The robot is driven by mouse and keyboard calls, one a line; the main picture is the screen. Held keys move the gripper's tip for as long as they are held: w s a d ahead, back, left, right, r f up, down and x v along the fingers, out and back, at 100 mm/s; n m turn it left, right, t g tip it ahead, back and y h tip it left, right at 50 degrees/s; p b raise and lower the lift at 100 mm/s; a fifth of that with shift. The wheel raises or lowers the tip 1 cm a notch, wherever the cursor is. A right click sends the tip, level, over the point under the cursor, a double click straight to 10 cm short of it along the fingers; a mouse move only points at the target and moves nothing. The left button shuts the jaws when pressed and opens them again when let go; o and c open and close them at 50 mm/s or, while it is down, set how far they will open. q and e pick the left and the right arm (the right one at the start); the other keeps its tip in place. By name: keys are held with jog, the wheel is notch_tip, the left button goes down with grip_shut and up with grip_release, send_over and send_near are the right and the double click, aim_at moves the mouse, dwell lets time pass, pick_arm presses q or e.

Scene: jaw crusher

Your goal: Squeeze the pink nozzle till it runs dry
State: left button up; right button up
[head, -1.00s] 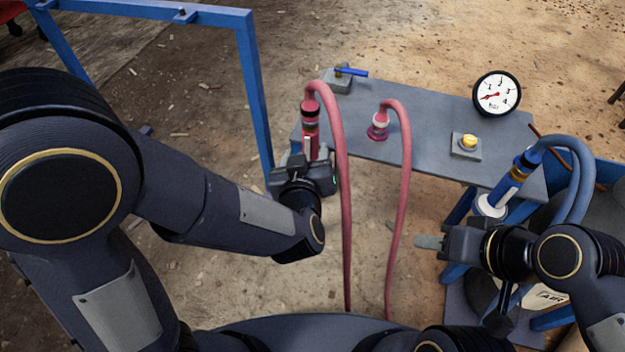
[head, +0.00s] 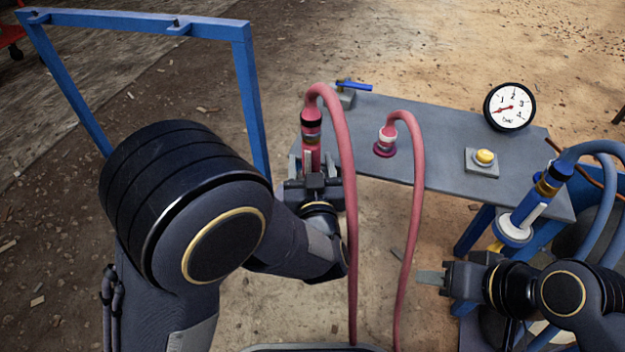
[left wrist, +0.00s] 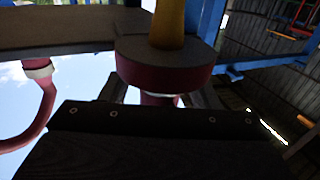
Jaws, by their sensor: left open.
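The pink nozzle (head: 311,138) stands upright at the left end of the grey table, with a black band and a pink hose looping from its top. My left gripper (head: 308,166) is at its lower part, open, with a finger in front of it. In the left wrist view a dark crimson disc (left wrist: 165,72) with a yellow stem lies just beyond the fingertips. A pink part (left wrist: 160,98) shows between the open fingers; contact cannot be told. My right gripper (head: 430,277) is at the lower right, apart from the table; its jaws are seen edge-on.
The grey table (head: 450,150) also carries a second pink hose fitting (head: 386,142), a yellow button (head: 485,157), a dial gauge (head: 510,107) and a blue-handled valve (head: 350,90). A blue nozzle (head: 530,205) stands at the right. A blue frame (head: 245,90) rises at the left.

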pick_arm(q)
jog(key=shift+w, duration=0.4)
jog(key=c, duration=1.2)
dwell(1.7)
jog(key=o, duration=1.2)
jog(key=shift+c, duration=0.2)
